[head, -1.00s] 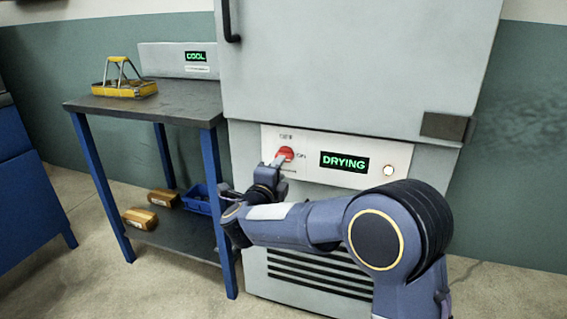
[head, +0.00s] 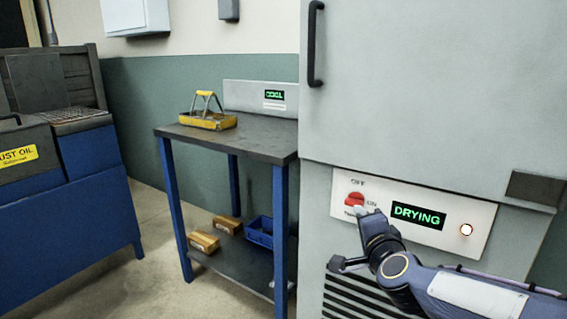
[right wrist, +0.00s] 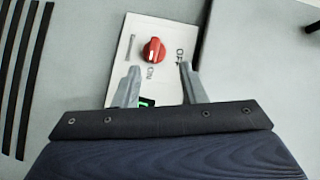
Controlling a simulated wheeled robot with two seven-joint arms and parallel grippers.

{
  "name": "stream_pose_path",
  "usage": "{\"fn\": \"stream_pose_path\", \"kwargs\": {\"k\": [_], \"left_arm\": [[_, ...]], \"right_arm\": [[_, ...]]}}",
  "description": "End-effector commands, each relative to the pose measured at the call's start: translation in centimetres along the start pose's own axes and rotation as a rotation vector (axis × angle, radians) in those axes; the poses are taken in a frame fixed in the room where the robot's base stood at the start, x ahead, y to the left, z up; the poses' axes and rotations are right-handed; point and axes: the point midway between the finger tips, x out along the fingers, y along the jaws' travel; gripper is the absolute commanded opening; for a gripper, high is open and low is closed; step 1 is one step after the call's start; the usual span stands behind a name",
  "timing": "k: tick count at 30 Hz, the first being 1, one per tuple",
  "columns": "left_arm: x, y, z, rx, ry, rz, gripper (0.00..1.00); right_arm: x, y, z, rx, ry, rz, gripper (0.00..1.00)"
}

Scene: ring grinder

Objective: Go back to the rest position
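The red knob (head: 354,199) sits on the white panel (head: 482,218) of the grey cabinet, beside OFF and ON lettering. The panel's display (head: 418,216) reads DRYING in green. My right gripper (head: 348,238) is just below the knob in the head view. In the right wrist view my right gripper (right wrist: 159,68) has its two fingers spread with nothing between them. The knob (right wrist: 153,50) shows there beyond the fingertips, clear of them. My left gripper is in neither view.
A dark-topped table (head: 228,138) with blue legs stands left of the cabinet (head: 430,90). It holds a yellow carrier (head: 208,121) and a grey unit with a green display. Boxes and a blue bin (head: 259,231) lie on its lower shelf. A blue rust-oil tank (head: 75,210) is further left.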

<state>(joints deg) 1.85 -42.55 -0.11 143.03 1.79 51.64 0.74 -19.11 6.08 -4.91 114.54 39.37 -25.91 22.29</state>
Motion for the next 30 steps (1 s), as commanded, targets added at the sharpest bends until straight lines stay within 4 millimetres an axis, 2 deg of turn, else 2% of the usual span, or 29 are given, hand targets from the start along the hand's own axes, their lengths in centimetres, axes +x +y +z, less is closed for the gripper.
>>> {"fn": "stream_pose_path", "kwargs": {"k": [1,4,6,9,15,21,23,30], "left_arm": [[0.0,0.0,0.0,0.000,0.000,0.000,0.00],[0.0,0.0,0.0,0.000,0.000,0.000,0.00],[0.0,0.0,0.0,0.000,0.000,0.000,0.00],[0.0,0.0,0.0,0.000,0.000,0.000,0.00],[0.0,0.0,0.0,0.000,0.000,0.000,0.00],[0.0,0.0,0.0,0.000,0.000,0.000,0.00],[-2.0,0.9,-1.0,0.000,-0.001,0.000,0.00],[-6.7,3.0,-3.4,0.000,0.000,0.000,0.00]], "right_arm": [[-2.8,0.6,-0.4,-0.074,-0.088,0.012,0.38],[-8.2,3.1,0.6,-0.259,-0.280,0.056,0.38],[-12.2,5.6,1.3,-0.388,-0.399,0.101,0.38],[-17.0,9.2,2.3,-0.539,-0.533,0.170,0.38],[-24.0,15.1,3.2,-0.733,-0.711,0.302,0.38],[-29.7,20.0,3.6,-0.863,-0.845,0.437,0.38],[-29.9,17.5,3.0,-0.862,-0.849,0.435,0.38],[-30.7,12.1,1.7,-0.859,-0.848,0.432,0.38]]}}
